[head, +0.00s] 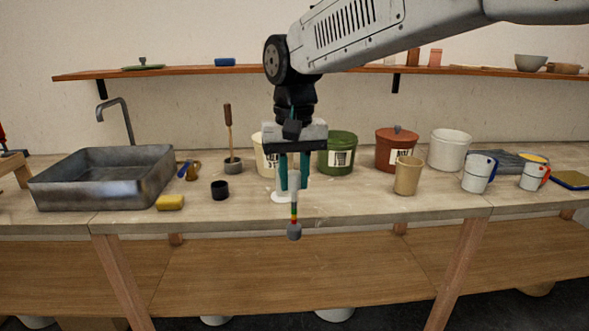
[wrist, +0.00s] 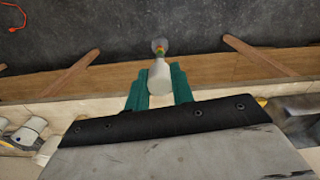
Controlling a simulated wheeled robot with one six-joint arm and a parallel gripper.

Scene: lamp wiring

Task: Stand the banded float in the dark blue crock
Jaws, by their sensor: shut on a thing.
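The banded float (head: 294,230) has a grey bulb at the bottom, red, yellow and green bands above it, and a pale stem. My gripper (head: 294,186) points down with its teal fingers shut on the pale stem. The float hangs upright, its bulb in front of the bench's front edge in the head view. In the wrist view the float (wrist: 159,75) stands out between the fingers (wrist: 160,88), bulb away from the camera. A small, very dark cup (head: 220,190) stands on the bench to the left; I cannot tell whether its colour is dark blue.
A metal sink (head: 105,178) and yellow sponge (head: 170,202) are at left. A green tub (head: 341,153), a lidded terracotta pot (head: 396,149), a tan cup (head: 408,175) and mugs (head: 478,173) stand to the right. A white round thing (head: 281,197) is partly hidden behind my gripper.

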